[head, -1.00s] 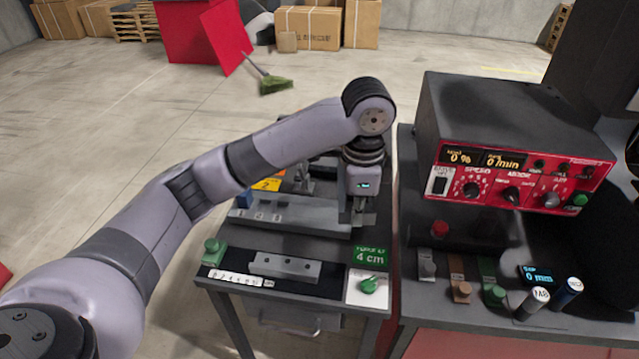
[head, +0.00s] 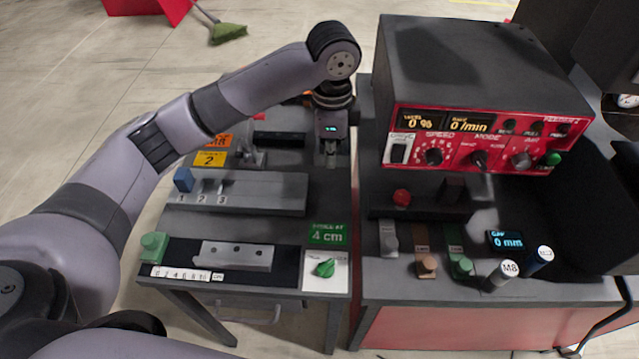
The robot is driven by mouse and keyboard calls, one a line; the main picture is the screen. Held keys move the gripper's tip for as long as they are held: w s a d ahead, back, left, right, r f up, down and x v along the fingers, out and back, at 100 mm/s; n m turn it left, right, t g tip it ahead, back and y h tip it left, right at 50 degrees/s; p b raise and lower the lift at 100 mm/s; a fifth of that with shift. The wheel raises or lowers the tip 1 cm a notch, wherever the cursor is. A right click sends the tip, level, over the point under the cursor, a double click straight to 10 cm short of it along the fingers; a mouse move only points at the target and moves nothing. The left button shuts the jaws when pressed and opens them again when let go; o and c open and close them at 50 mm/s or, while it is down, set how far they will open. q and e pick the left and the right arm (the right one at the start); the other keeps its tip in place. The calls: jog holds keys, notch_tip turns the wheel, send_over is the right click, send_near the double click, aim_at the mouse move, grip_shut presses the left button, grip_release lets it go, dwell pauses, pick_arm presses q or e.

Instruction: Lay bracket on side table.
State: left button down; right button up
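The side table (head: 180,225) is the dark table at the left, with several fixtures on it. A grey metal bar with several holes (head: 237,255), perhaps the bracket, lies flat on a black strip near the front edge; I cannot be sure that it is the bracket. My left gripper (head: 328,157) points down at the table's back right, behind the long grey block. Its fingers are small and dark, and I cannot tell whether they are open or hold anything. My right gripper is out of view.
The long grey block (head: 250,192) numbered 1 to 3 crosses the table's middle. A green knob (head: 325,268) sits at the front right. The red-fronted control box (head: 480,135) stands on the neighbouring bench, close to my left gripper's right. Open floor lies left.

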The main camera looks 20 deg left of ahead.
pick_arm(q)
notch_tip(320, 180, down, 8)
jog(key=shift+w+f, duration=0.15)
jog(key=shift+f, duration=0.1)
notch_tip(320, 180, down, 5)
jog(key=shift+r, duration=0.1)
jog(key=shift+f, duration=0.25)
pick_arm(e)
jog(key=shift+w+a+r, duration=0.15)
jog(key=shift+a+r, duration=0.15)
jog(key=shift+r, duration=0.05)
pick_arm(q)
jog(key=shift+f+p, duration=0.3)
jog(key=shift+p, duration=0.05)
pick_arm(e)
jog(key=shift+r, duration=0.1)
